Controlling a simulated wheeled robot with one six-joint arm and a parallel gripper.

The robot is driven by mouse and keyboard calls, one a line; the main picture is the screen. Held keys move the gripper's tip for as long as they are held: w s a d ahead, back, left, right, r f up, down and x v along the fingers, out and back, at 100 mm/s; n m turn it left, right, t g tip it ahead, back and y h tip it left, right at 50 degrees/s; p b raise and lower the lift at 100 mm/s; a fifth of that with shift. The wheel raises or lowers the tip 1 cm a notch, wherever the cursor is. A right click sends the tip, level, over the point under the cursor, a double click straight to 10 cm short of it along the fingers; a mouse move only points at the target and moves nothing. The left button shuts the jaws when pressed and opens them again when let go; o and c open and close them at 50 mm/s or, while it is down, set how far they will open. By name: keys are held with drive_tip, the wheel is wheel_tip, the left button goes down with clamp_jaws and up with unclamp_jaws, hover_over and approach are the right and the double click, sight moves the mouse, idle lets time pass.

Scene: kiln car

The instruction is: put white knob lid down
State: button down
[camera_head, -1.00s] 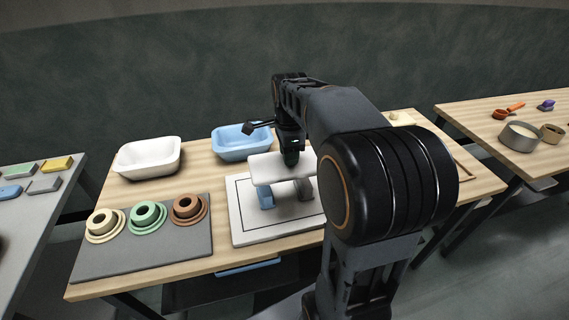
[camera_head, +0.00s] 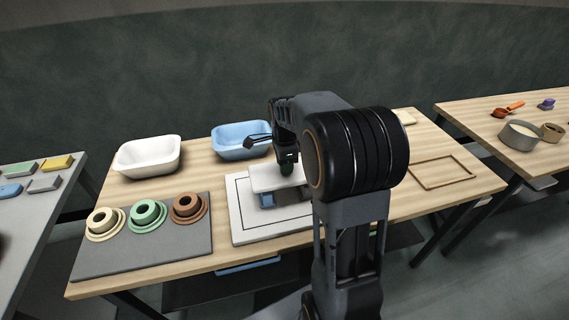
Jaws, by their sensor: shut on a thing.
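My gripper (camera_head: 287,168) points down and is shut on the white lid (camera_head: 265,182) by its top. The knob itself is mostly hidden between the jaws. The lid is a pale, flat slab, held about level. It is over a blue block (camera_head: 266,201) and a grey piece (camera_head: 292,196), close above them or touching; I cannot tell which. These are on a white board (camera_head: 242,228) with a dark outline. My arm hides the right side of the lid and board.
A white basin (camera_head: 148,157) and a blue basin (camera_head: 226,146) stand at the back left. A grey mat (camera_head: 150,258) bears cream (camera_head: 103,222), green (camera_head: 147,214) and brown (camera_head: 187,207) ringed pieces. An empty wooden frame (camera_head: 440,186) lies on the right.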

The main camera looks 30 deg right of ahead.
drive_tip(key=shift+f+b, duration=0.35)
drive_tip(key=shift+f, duration=0.15)
drive_tip(key=c, duration=0.8)
unclamp_jaws()
wheel_tip(320, 180, up, 12)
drive_tip(key=p, duration=0.2)
drive_tip(key=s+a+f+n+t, duration=0.1)
drive_tip(key=s+a+f+n, duration=0.1)
drive_tip(key=s+n, duration=0.3)
drive_tip(key=s+a+f+n+t, duration=0.1)
drive_tip(key=s+a+n, duration=0.3)
drive_tip(key=n, duration=0.4)
drive_tip(key=s+a+f+n+t, duration=0.1)
drive_tip(key=s+a+f+n, duration=0.2)
drive_tip(key=s+n, duration=0.4)
drive_tip(key=shift+s+a+f+n, duration=0.1)
drive_tip(key=shift+a+f+n, duration=0.2)
drive_tip(key=shift+a, duration=0.15)
